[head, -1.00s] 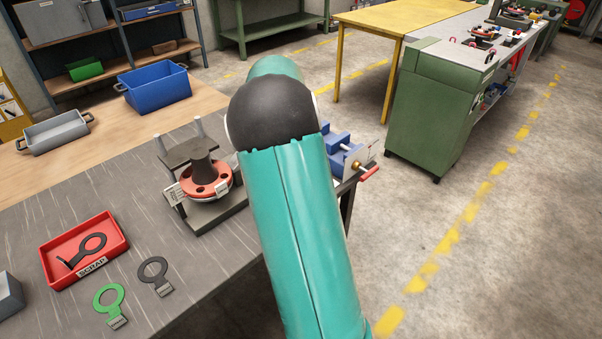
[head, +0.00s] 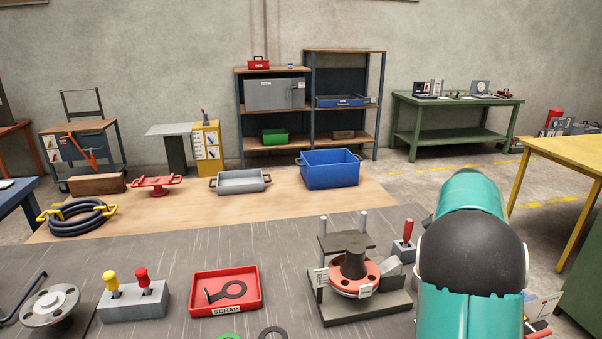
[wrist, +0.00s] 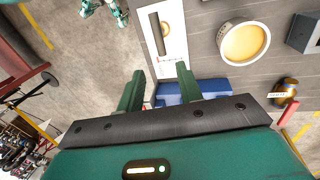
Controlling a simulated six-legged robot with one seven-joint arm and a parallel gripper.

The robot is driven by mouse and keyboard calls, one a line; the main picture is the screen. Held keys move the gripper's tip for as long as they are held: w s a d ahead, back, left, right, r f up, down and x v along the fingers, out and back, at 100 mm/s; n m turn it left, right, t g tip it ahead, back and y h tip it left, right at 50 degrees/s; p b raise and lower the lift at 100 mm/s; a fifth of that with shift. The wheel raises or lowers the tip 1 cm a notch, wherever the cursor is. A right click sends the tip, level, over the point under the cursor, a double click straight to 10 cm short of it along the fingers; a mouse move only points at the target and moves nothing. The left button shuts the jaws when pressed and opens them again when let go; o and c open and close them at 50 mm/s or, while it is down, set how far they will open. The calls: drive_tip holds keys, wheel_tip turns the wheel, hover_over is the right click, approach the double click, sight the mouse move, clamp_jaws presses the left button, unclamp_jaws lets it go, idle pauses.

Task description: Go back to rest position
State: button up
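My gripper (wrist: 160,68) shows in the wrist view with its two green fingers apart and nothing between them. In the head view my teal arm stands at the right and hides the gripper. The flanged spool (head: 355,268), a dark core on an orange-red flange with holes, sits upright in a grey fixture (head: 372,308) with two posts on the dark bench. My arm is to the right of the fixture, apart from it in the picture. In the wrist view a blue part (wrist: 190,89) lies beyond the fingers; I cannot tell whether they touch it.
A red scrap tray (head: 257,302) holds a dark ring-shaped tag. A grey block (head: 135,303) with yellow and red handles stands left of it. A blue bin (head: 330,172) and grey tray (head: 240,183) sit behind. A yellow table (head: 570,155) is at the right, with open floor before it.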

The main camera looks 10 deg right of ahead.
drive_tip(key=s+a+r+n+t, duration=0.3)
drive_tip(key=a+r+n, duration=0.25)
drive_tip(key=a, duration=0.55)
drive_tip(key=s+a+n+t, duration=0.4)
drive_tip(key=s+a+n, duration=0.8)
drive_tip(key=s+a, duration=0.4)
drive_tip(key=shift+s+a+r+t, duration=0.15)
drive_tip(key=shift+a+r+t, duration=0.25)
drive_tip(key=shift+a, duration=2.35)
